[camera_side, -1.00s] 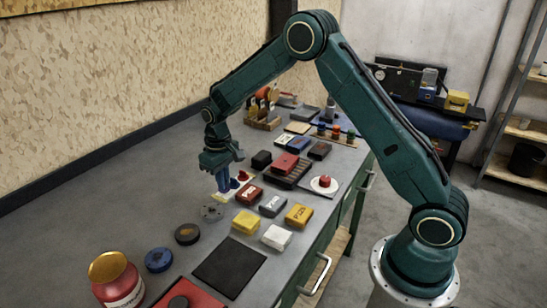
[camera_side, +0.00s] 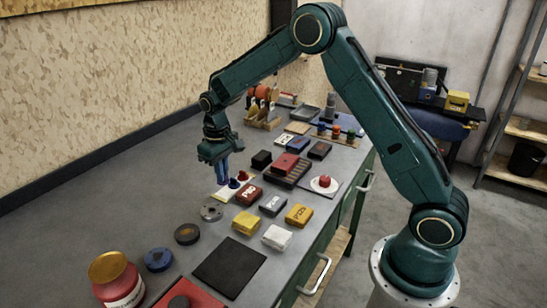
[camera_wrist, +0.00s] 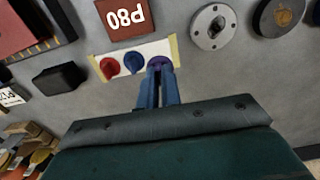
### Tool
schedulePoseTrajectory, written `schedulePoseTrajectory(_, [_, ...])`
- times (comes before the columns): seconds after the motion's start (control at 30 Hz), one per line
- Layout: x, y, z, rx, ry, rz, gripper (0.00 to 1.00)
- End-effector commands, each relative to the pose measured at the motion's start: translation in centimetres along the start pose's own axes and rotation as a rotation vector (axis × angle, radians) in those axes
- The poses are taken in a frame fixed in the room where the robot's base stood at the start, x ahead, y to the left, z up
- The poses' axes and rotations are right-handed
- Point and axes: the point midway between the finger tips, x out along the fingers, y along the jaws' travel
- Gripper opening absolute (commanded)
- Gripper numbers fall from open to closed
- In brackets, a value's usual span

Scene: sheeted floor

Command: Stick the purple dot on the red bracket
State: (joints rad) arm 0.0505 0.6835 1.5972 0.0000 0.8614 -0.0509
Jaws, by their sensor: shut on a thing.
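A pale strip with yellowish ends (camera_wrist: 136,48) lies on the bench and also shows in the side view (camera_side: 224,194). A red dot (camera_wrist: 108,68) and a blue dot (camera_wrist: 134,62) are on it. The purple dot (camera_wrist: 159,61) is at the strip's right part in the wrist view, at my fingertips. My gripper (camera_wrist: 157,70) has its blue fingers shut on the purple dot, close to the strip; in the side view my gripper (camera_side: 221,183) points down there. A red plate with a dark round part (camera_side: 187,292) is cut off at the bottom; I cannot tell whether it is the red bracket.
A red P80 block (camera_wrist: 125,17) lies beside the strip. A grey disc (camera_wrist: 213,27) and a dark disc (camera_side: 187,234) are nearby. A black mat (camera_side: 229,268), a red-and-gold jar (camera_side: 115,280) and several small boxes also stand on the bench. The bench's left part is clear.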

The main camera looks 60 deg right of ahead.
Motion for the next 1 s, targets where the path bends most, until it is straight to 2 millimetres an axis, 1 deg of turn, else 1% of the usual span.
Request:
schedulePoseTrajectory(0.37, [-0.4,0.0,0.0,0.000,0.002,0.000,0.00])
schedulePoseTrajectory(0.8, [-3.2,0.0,-0.1,0.000,0.003,0.000,0.00])
schedulePoseTrajectory(1.0, [-4.1,0.0,0.0,0.000,0.001,0.000,0.00])
